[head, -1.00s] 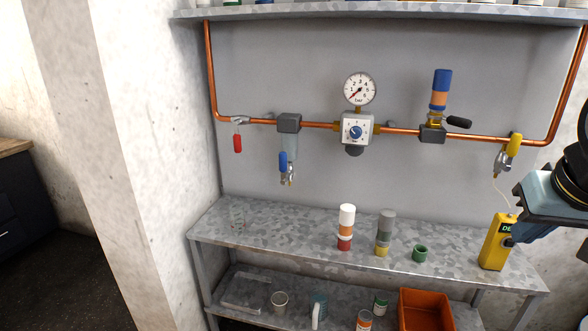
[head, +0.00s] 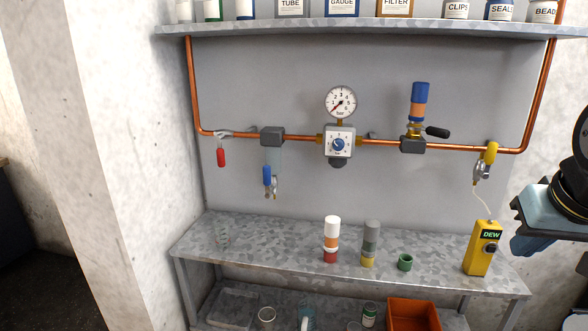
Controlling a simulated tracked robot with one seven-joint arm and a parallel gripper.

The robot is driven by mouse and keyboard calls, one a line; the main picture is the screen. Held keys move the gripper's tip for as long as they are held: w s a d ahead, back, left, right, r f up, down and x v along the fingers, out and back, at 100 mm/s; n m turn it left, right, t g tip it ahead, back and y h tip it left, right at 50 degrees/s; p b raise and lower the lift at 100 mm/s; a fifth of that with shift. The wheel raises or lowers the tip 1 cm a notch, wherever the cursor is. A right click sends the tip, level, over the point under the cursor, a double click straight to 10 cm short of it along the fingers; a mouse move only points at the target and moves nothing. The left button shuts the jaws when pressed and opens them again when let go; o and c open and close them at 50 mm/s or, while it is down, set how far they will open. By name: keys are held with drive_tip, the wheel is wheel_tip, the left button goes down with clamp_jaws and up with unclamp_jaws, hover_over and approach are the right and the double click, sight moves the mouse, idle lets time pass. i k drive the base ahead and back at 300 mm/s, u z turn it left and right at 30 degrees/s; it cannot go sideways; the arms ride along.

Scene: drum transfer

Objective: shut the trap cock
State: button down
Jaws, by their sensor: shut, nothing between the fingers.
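The trap cock is a small metal valve (head: 271,192) with a blue lever (head: 267,175). It hangs under the clear bowl (head: 272,157) of the trap, below a dark grey block (head: 272,136) on the copper pipe. The blue lever stands about upright, roughly in line with the bowl. Nothing touches it. Part of my arm shows at the right edge of the head view, far from the cock. My gripper's fingers are not visible.
A red-handled cock (head: 221,156) hangs to the left, a regulator (head: 338,142) with a gauge (head: 340,102) to the right. A yellow-handled valve (head: 490,153) is further right. The bench (head: 290,238) below holds bottles, a green cup (head: 405,262) and a yellow meter (head: 482,248).

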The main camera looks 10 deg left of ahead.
sight(266, 169)
drive_tip(key=u, duration=0.15)
drive_tip(key=i, duration=0.85)
drive_tip(key=u, duration=0.6)
